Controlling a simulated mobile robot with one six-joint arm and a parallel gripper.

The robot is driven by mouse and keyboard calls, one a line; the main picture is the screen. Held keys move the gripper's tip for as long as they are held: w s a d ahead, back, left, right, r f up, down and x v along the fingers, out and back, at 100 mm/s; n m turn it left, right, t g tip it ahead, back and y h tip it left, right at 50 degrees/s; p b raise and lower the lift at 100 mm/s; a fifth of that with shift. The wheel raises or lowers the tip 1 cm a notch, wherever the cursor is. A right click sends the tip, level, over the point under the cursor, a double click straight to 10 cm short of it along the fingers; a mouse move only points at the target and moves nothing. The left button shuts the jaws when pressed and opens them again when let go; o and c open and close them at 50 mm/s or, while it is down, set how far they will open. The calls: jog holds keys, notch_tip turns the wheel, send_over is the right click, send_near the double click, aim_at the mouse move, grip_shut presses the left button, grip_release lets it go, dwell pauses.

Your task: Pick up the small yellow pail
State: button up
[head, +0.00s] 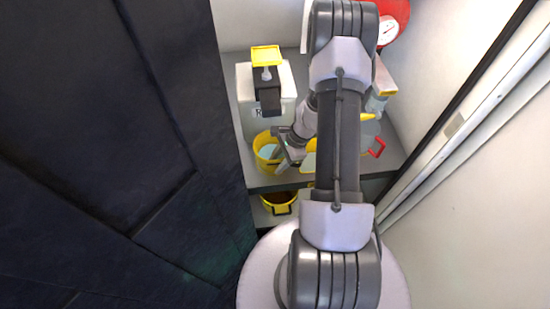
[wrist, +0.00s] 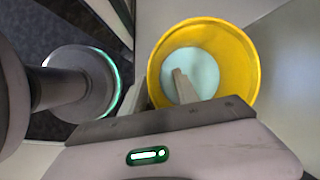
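A yellow pail (head: 263,163) with a pale blue inside stands on the upper shelf; my gripper (head: 281,155) is at its right side. The wrist view shows the pail (wrist: 250,70) from above. There, one finger of my gripper (wrist: 157,90) reaches over the pail's opening and the other is left of its rim, outside. The near-left part of the rim lies between the fingers, with a gap visible, so the gripper looks open. Contact with the wall cannot be told. A second yellow pail (head: 279,209), dark inside, stands on the shelf below.
A pale container (head: 245,95) with a black and yellow top stands behind the upper pail. A red-handled item (head: 377,147) and a yellow-topped bottle (head: 384,91) are at the right, partly behind my arm. A dark panel (head: 110,150) closes the left side; a white wall bounds the right.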

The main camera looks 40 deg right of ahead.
jog(key=shift+w+a+f, duration=0.1)
jog(key=shift+a+f, duration=0.05)
jog(key=shift+f, duration=0.45)
jog(key=shift+r, duration=0.2)
jog(key=shift+c, duration=0.5)
grip_shut()
